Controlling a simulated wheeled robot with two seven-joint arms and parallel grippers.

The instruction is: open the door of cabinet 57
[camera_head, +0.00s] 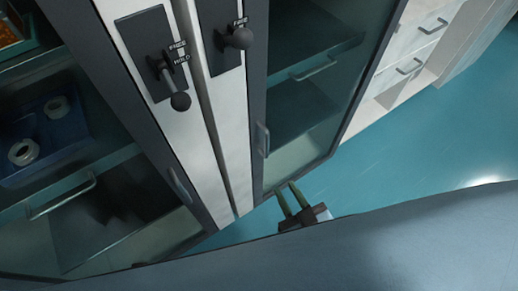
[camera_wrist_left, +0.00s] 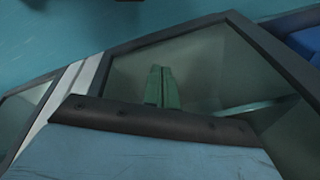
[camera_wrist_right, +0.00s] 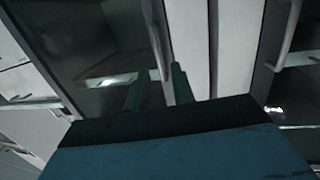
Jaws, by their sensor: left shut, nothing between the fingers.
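A tall cabinet stands in front of me with a left glass door (camera_head: 105,150) and a right glass door (camera_head: 305,95), both looking shut. I see no number 57. The left door has a bar handle (camera_head: 180,186); the right door has its own handle (camera_head: 263,140). My right gripper (camera_head: 291,197) is open, with green fingers apart, low by the right door. In the right wrist view a vertical handle (camera_wrist_right: 157,45) appears between the spread fingers (camera_wrist_right: 158,88); contact cannot be told. My left gripper (camera_wrist_left: 162,86) is shut and empty, with a glass door (camera_wrist_left: 210,65) behind it.
Two black panels with knobs (camera_head: 180,101) (camera_head: 238,38) sit on the white strips between the doors. A blue tray (camera_head: 45,135) with round parts is behind the left glass. White drawers (camera_head: 425,40) stand at upper right. Teal floor (camera_head: 430,145) is clear at right.

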